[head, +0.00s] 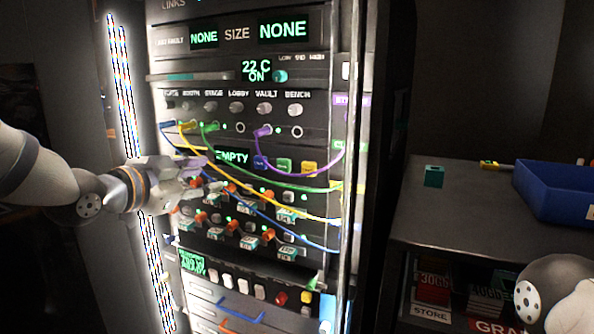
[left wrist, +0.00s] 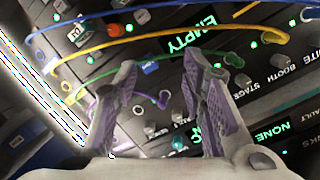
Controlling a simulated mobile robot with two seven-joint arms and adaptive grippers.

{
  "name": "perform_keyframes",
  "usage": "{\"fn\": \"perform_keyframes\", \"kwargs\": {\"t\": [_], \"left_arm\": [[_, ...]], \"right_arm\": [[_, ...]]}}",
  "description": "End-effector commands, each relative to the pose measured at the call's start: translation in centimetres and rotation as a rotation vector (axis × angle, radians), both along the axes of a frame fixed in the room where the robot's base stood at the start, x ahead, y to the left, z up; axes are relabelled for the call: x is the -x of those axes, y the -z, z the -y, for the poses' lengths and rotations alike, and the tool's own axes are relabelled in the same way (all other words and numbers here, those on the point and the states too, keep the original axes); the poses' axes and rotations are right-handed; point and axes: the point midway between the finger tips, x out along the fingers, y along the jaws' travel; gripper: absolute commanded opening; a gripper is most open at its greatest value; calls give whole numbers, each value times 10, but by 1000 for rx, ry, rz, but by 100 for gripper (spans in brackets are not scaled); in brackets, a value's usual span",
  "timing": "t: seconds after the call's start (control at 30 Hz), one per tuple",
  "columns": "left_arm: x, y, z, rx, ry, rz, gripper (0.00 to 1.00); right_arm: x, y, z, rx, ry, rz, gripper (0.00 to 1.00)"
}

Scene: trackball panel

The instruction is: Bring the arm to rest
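My left gripper (head: 208,175) reaches in from the left, in front of the rack panel (head: 318,148). Its fingertips are close to the cables and below the left end of the "EMPTY" display (head: 232,157). In the left wrist view, my left gripper (left wrist: 158,66) has its two purple-padded fingers spread apart with nothing between them. Whether a finger touches a cable is not clear. Only a pale rounded part of my right arm shows at the lower right of the head view; its gripper is out of frame.
Purple, green, yellow (head: 300,207) and blue cables (head: 270,222) hang in loops across the panel. A row of knobs (head: 237,108) sits above.

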Motion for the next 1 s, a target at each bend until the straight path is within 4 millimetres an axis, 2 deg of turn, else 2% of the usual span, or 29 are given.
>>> {"fn": "perform_keyframes", "kwargs": {"t": [0.03, 0.07, 0.1, 0.13, 0.2, 0.27, 0.3, 0.37, 0.4, 0.47, 0.5, 0.6, 0.7, 0.73, 0.83, 1.0], "left_arm": [[9, 55, 6, 35, -16, -123, 38], [16, 85, 9, 62, -32, -192, 38], [29, 123, 12, 95, -56, -285, 38], [40, 150, 15, 119, -77, -354, 38], [73, 213, 19, 167, -135, -514, 38], [107, 262, 20, 201, -193, -651, 38], [133, 292, 21, 220, -237, -741, 38], [177, 333, 21, 242, -310, -873, 38], [208, 358, 20, 249, -363, -961, 38], [260, 389, 17, 255, -450, -1090, 38], [295, 405, 15, 252, -510, -1170, 38], [375, 431, 7, 230, -654, -1337, 38], [434, 439, 0, 197, -764, -1449, 38], [446, 440, -1, 189, -789, -1471, 38], [470, 440, -5, 170, -837, -1511, 38], [474, 440, -5, 168, -847, -1518, 38]], "right_arm": [[1, 1, 0, 0, 0, -3, 40], [1, 1, 0, 0, 0, -4, 40], [1, 1, 0, 0, 0, -4, 40], [1, 1, 0, 0, 0, -3, 40], [1, 1, 0, 0, 0, -3, 40], [1, 1, 0, 0, 0, -3, 40], [1, 1, 0, 0, 0, -3, 40], [1, 1, 0, 0, 0, -2, 40], [1, 1, 0, 0, 0, -2, 40], [1, 1, 0, 0, 0, -2, 40], [0, 1, 0, 0, 0, -2, 40], [0, 0, 0, 0, 0, -2, 40], [0, 0, 0, 0, 0, -2, 40], [0, 0, 0, 0, 0, -2, 40], [0, 0, 0, 0, 0, -2, 40], [0, 0, 0, 0, 0, -2, 40]]}}
